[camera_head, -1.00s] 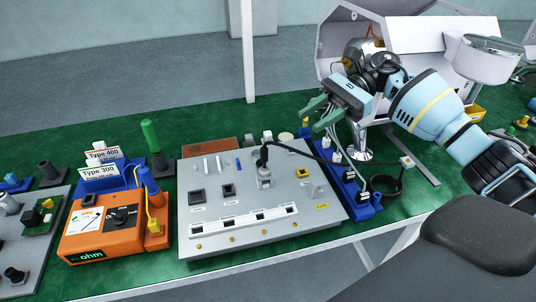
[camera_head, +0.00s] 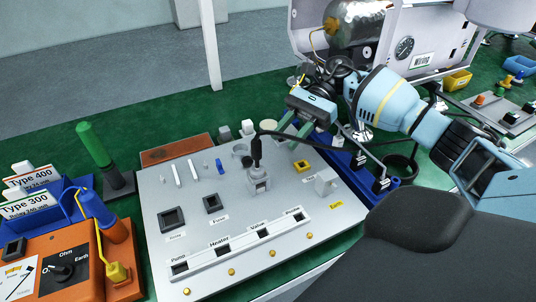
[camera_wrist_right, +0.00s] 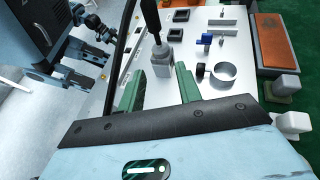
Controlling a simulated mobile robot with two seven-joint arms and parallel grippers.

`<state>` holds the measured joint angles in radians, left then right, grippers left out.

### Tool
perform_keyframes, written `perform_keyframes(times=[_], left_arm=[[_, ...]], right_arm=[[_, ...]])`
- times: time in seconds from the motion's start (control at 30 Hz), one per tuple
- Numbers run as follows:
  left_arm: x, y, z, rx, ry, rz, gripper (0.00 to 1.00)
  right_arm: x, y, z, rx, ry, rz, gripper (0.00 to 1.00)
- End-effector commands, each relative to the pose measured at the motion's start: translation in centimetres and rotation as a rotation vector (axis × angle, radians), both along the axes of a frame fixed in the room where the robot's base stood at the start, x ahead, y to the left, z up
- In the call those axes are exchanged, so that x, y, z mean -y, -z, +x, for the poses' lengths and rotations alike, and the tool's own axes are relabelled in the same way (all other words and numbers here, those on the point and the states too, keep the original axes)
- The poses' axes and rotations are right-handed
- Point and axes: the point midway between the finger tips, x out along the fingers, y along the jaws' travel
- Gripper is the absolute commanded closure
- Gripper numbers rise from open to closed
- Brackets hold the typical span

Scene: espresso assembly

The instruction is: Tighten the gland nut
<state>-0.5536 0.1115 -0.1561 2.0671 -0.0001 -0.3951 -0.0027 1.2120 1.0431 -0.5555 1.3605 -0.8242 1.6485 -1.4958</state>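The cable gland with its nut (camera_head: 259,182) is a small light-grey fitting standing upright on the grey panel (camera_head: 330,222). A black cable with a dark sleeve comes out of its top and hides part of it. It also shows in the right wrist view (camera_wrist_right: 162,62). My right gripper (camera_head: 290,131) is just behind and right of the gland in the head view. Its green fingers (camera_wrist_right: 158,90) are spread, with nothing between them. The gland stands beyond the fingertips, in line with the gap, apart from both.
The black cable arches from the gland to the blue block (camera_head: 345,165) at the right. An orange meter (camera_head: 60,265) stands at the left, with a green-handled tool (camera_head: 94,145) behind it. A white connector (camera_head: 326,181) stands right of the gland.

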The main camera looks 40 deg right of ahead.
Motion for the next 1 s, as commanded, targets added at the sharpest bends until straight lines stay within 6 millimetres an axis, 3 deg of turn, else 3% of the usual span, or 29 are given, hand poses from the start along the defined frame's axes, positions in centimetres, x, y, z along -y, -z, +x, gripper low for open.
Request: perform_keyframes(times=[0.4,0.83,1.0], left_arm=[[0.0,-0.7,-0.6,-0.011,0.001,0.002,0.64],[0.0,-0.9,-0.8,-0.013,-0.001,0.001,0.64],[0.0,-0.9,-0.7,-0.011,-0.001,0.001,0.64]], right_arm=[[-5.4,2.1,-0.7,0.000,-0.003,0.001,0.65],[-6.3,2.6,-0.8,-0.001,-0.001,0.001,0.65],[-6.3,2.6,-0.8,-0.001,-0.001,0.001,0.86]])
